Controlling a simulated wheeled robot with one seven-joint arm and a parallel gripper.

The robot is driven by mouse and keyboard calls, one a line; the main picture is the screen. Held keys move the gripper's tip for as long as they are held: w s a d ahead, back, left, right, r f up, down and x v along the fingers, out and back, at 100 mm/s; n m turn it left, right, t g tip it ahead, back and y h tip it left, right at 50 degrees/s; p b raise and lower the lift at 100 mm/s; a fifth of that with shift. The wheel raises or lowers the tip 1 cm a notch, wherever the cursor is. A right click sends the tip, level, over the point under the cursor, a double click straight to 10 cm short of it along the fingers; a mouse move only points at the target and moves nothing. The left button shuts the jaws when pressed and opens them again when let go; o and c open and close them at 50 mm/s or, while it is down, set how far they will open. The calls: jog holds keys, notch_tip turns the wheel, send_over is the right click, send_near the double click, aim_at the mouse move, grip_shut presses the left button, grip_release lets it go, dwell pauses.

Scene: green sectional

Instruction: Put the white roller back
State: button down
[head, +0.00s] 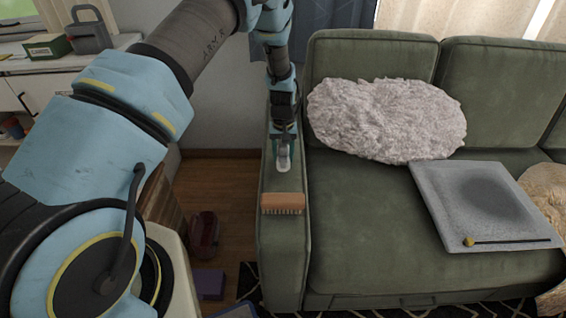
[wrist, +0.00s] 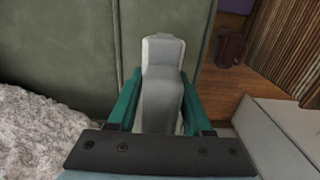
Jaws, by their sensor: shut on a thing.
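The white roller (head: 284,162) shows at the tip of my gripper (head: 283,146), over the left armrest of the green sofa (head: 281,245). In the wrist view, the roller (wrist: 162,85) sits between the two teal fingers of my gripper (wrist: 160,100), which are shut on it. Its pale end sticks out beyond the fingertips. Its near part is hidden by the gripper's dark bar. I cannot tell whether the roller touches the armrest.
A brush with an orange-brown back (head: 283,198) lies on the armrest, nearer the front. A fluffy white cushion (head: 387,118) and a grey square tray (head: 480,200) with a yellow-tipped stick are on the seat. A red object (head: 203,233) stands on the floor to the left.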

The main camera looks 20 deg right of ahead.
notch_tip(320, 180, down, 4)
jog(key=shift+p, duration=0.65)
jog(key=shift+f, duration=0.15)
jog(key=shift+f+b, duration=0.25)
jog(key=shift+b, duration=0.05)
jog(key=shift+c, duration=1.6)
grip_release()
jog(key=shift+r, duration=0.1)
notch_tip(320, 180, up, 12)
jog(key=shift+a+r+b, duration=0.1)
jog(key=shift+r+b, duration=0.1)
jog(key=shift+b, duration=1)
